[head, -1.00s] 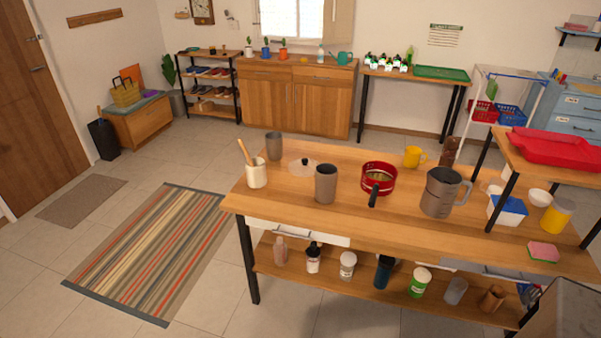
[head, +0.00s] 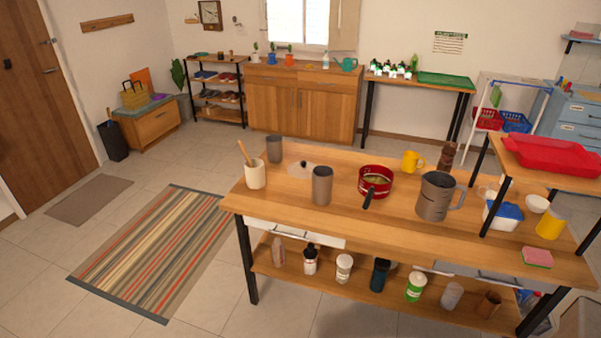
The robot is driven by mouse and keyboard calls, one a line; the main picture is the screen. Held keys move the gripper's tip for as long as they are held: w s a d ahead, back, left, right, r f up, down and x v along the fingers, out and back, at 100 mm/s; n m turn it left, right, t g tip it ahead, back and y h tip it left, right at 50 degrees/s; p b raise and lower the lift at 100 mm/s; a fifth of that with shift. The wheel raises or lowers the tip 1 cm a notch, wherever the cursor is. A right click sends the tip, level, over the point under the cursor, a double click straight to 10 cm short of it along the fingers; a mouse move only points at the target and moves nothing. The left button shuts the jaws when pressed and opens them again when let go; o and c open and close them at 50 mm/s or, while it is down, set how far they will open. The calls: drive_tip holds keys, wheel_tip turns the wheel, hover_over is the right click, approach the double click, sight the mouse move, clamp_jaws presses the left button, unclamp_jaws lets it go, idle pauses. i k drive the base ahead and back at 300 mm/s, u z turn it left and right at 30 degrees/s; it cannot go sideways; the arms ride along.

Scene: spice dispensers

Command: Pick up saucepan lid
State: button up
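The saucepan lid (head: 301,169) lies on the wooden worktable, a pale, see-through disc with a dark knob. It sits behind and left of a grey-brown metal cup (head: 322,186), which stands close in front of it. A red saucepan (head: 375,182) with a dark handle pointing to the front stands to the right of the lid, apart from it. My gripper is not in view.
The worktable (head: 300,217) also carries a cream utensil pot (head: 255,174), another grey cup (head: 274,149), a yellow mug (head: 412,161) and a large metal jug (head: 437,197). A raised shelf with a red tray (head: 555,155) stands at right. Striped rug floor (head: 150,250) is clear at left.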

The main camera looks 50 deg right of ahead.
sight(299, 170)
drive_tip(key=z, duration=0.1)
drive_tip(key=i, duration=0.95)
drive_tip(key=u, duration=0.05)
